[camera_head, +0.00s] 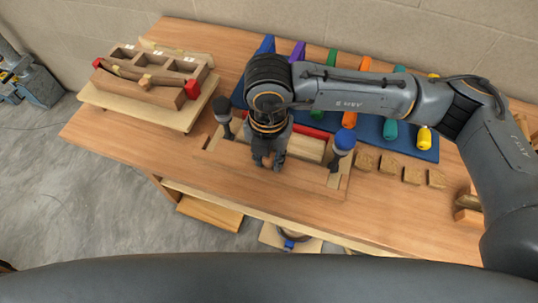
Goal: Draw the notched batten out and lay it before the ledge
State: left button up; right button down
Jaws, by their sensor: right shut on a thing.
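My right gripper (267,162) points down over the wooden workbench, at the left part of a long recessed wooden fitting. It is shut, its fingertips low, on what appears to be the notched batten; the held part is mostly hidden by the fingers and I cannot make out a notch. A pale wooden piece (306,147) with a red strip behind it lies just right of the gripper. A flat wooden ledge-like board (290,185) runs along the front of the fitting. My left gripper is not in view.
A blue mat (428,154) with colored handles lies behind. A bending form (140,85) stands at left. Small wooden blocks (413,175) sit at right. The bench front is mostly clear.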

aim_at(266, 172)
notch_tip(266, 172, up, 7)
jog(key=s+p, duration=0.1)
jog(key=p, duration=0.2)
jog(key=shift+s+a, duration=0.25)
jog(key=shift+s, duration=0.1)
